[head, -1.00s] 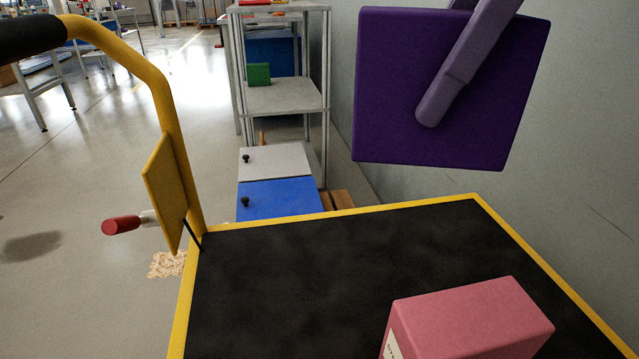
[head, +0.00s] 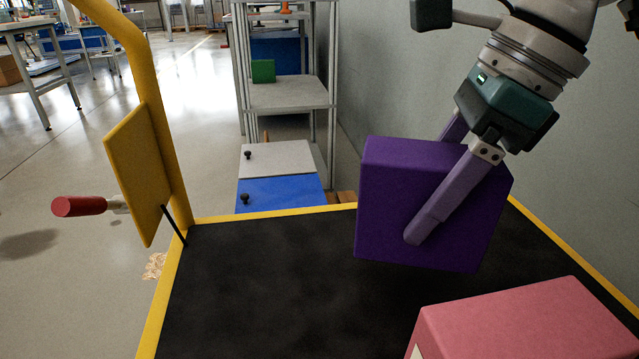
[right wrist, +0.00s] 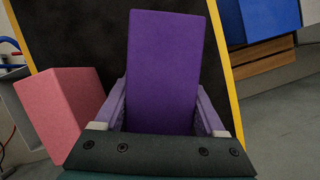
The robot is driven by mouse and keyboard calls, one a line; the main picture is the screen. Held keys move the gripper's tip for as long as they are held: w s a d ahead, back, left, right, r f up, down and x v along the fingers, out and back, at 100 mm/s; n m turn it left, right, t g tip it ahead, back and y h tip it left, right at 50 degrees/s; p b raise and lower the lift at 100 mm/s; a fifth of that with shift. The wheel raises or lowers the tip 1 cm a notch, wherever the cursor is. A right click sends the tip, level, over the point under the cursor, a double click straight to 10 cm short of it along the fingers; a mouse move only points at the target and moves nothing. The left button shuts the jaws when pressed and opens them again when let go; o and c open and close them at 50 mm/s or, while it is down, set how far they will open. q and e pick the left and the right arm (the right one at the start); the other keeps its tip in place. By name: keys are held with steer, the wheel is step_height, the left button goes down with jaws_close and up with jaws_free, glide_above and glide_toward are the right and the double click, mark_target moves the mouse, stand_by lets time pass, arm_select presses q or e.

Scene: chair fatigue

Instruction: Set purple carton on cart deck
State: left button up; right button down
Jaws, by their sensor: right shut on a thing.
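The purple carton (head: 400,200) is held in my right gripper (head: 430,190), whose two fingers are shut on its opposite sides. The carton is in front of the far right part of the cart deck (head: 270,290), a black surface with a yellow rim. It seems to be above the deck; whether its lower edge touches is hard to tell. In the right wrist view the carton (right wrist: 165,70) stands between the fingers, with the black deck (right wrist: 75,45) beyond it. My left gripper is not in view.
A pink carton (head: 530,325) sits on the deck at the near right, close to the purple one. The deck's left and middle are clear. A yellow handle post (head: 150,80) rises at the left. A grey shelf (head: 290,92) and a grey wall (head: 400,90) stand behind.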

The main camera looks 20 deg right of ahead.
step_height(320, 180, down, 4)
steer(key=shift+f+b, duration=0.1)
steer(key=shift+b, duration=0.6)
jaws_free()
steer(key=p+v, duration=0.3)
steer(key=v, duration=0.8)
steer(key=shift+w+p, duration=0.1)
steer(key=shift+p, duration=0.2)
steer(key=shift+d+r, duration=0.15)
steer(key=shift+r, duration=0.35)
